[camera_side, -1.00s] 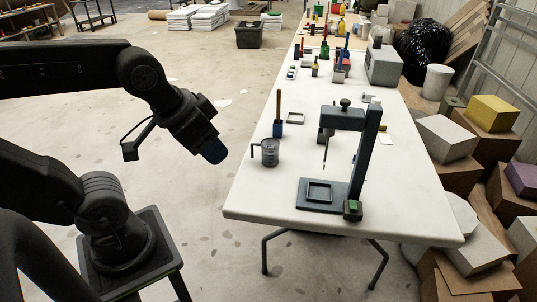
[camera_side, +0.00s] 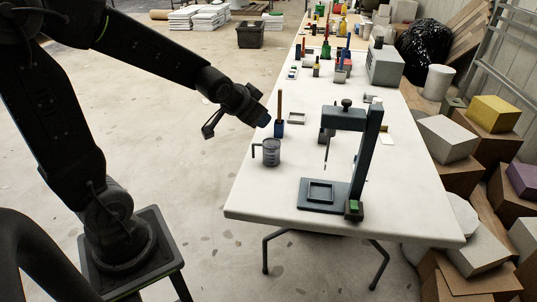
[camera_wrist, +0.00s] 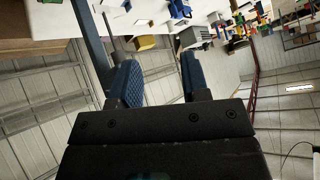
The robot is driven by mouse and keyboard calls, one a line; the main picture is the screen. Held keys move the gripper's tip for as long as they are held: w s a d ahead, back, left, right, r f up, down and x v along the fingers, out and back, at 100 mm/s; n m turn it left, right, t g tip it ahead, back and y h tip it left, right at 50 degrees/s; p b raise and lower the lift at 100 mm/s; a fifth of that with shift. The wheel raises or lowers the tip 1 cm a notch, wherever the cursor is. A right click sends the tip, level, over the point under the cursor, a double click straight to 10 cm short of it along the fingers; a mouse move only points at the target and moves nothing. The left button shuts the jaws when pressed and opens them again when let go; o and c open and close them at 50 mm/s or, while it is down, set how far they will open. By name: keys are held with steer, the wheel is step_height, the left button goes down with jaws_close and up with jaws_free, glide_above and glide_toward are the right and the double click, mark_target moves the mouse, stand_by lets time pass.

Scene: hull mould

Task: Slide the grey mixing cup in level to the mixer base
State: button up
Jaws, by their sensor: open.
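The grey mixing cup (camera_side: 271,153) stands upright on the white table near its left edge, its handle on the left side. The mixer (camera_side: 345,165) stands to its right, with a dark upright, an overhead arm and a thin stirring rod hanging down. Its flat base (camera_side: 332,195) has a square raised frame and is empty. My gripper (camera_side: 262,117) is in the air above and slightly left of the cup, apart from it. In the wrist view my gripper (camera_wrist: 160,80) shows two blue padded fingers spread apart with nothing between them. I cannot make out the cup in the wrist view.
A blue block with a wooden handle (camera_side: 279,118) stands just behind the cup, close to my gripper. A small square tray (camera_side: 297,118) lies behind it. The tabletop (camera_side: 255,195) between cup and front edge is clear. Boxes (camera_side: 447,138) are piled right of the table.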

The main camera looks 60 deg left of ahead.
steer(key=w+a+f+t, duration=0.2)
steer(key=w+a+f, duration=0.3)
steer(key=a+f, duration=0.35)
steer(key=a+f+t, duration=0.2)
steer(key=a+f, duration=0.4)
steer(key=f, duration=0.2)
steer(key=t, duration=0.2)
glide_toward(266, 152)
steer(key=shift+n+y, duration=0.3)
steer(key=a, duration=0.1)
steer(key=s+a, duration=0.1)
steer(key=a, duration=0.2)
steer(key=shift+s, duration=0.4)
steer(key=s+f+n+t, duration=0.2)
steer(key=s+f+t, duration=0.1)
steer(key=s+f, duration=0.25)
steer(key=shift+y, duration=0.4)
steer(key=x, duration=0.8)
steer(key=shift+r, duration=0.15)
steer(key=shift+r+x, duration=0.15)
steer(key=shift+x, duration=1.2)
steer(key=shift+r+x, duration=0.1)
steer(key=shift+x, duration=1.3)
steer(key=shift+d, duration=0.15)
steer(key=shift+c, duration=0.2)
jaws_close()
